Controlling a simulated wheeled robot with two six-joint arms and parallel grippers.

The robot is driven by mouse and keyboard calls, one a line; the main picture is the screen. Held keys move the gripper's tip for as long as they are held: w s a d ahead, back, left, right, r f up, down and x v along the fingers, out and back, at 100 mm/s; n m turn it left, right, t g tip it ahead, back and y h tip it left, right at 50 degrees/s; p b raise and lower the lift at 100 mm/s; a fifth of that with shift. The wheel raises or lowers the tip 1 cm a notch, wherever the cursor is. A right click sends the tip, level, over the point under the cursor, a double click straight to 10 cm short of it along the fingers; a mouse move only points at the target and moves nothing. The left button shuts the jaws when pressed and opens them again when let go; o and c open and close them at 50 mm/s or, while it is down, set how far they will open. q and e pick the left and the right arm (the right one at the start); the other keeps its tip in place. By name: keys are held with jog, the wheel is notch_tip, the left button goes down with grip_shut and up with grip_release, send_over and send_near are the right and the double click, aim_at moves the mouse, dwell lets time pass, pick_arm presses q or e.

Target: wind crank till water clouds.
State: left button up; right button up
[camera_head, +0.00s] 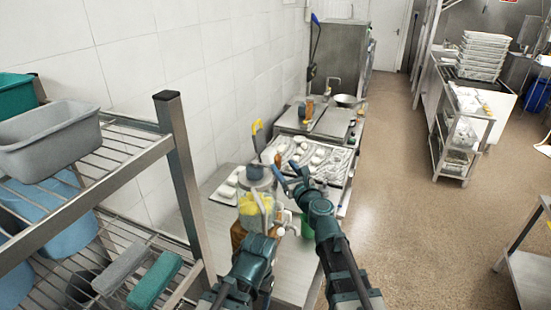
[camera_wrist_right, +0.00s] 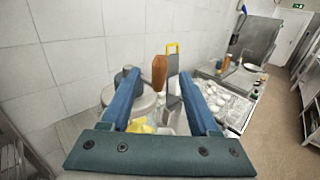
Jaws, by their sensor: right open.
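A device with a round grey top (camera_head: 258,174) and a clear body holding something yellow (camera_head: 256,206) stands on the metal counter. In the right wrist view a crank handle (camera_wrist_right: 159,72), brown and upright, shows between the fingertips, with the grey round lid (camera_wrist_right: 112,94) at its left. My right gripper (camera_head: 286,176) is open beside the device's top. The handle appears ahead of or between its fingers; contact cannot be told. My left arm (camera_head: 252,262) reaches in low in front of the device; its fingers are not clear. Any water inside is hard to make out.
A tray of white items (camera_head: 312,158) lies behind the device. A yellow-handled tool (camera_wrist_right: 172,62) stands near the wall. A wire rack (camera_head: 180,170) with grey and green tubs blocks the left. The brown floor (camera_head: 410,230) at right is clear.

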aim_at(279, 161)
jog(key=x, duration=0.5)
jog(key=shift+w+a, duration=0.15)
jog(key=shift+w, duration=0.25)
grip_shut()
dwell(0.9)
